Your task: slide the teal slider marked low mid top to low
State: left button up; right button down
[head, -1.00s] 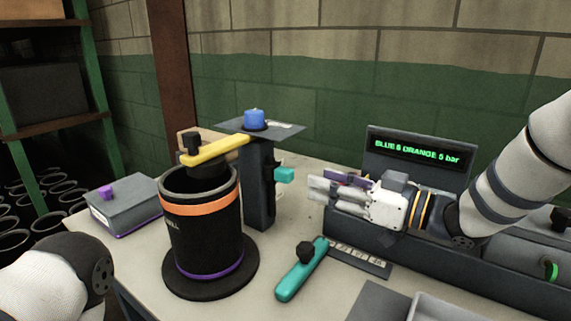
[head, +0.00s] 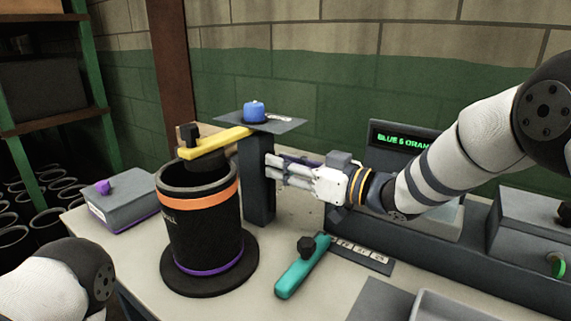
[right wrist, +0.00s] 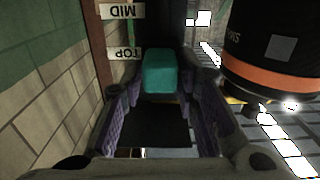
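The teal slider (right wrist: 160,72) shows in the right wrist view as a block beside the upside-down TOP label (right wrist: 126,54). The MID label (right wrist: 121,12) is further along the same strip. My right gripper (right wrist: 160,90) is open, with one purple-padded finger on each side of the slider near the fingertips. I cannot tell whether the pads touch it. In the head view my right gripper (head: 268,169) is at the right side of the dark post (head: 259,190) and hides the slider. My left gripper is out of view; only part of my left arm shows.
A black cylinder with an orange band (head: 205,200) stands just left of the post, with a yellow lever (head: 215,143) above it. A blue knob (head: 254,109) tops the post. A teal handle (head: 302,268) lies in front. A display box (head: 383,135) stands behind my right arm.

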jog(key=shift+f+b, duration=0.5)
jog(key=shift+f, duration=1.75)
jog(key=shift+r, duration=0.1)
jog(key=c, duration=1.4)
grip_release()
jog(key=shift+r, duration=0.1)
jog(key=shift+d, duration=0.1)
jog(key=v, duration=1.1)
jog(key=shift+s+d, duration=0.25)
jog(key=shift+s, duration=0.1)
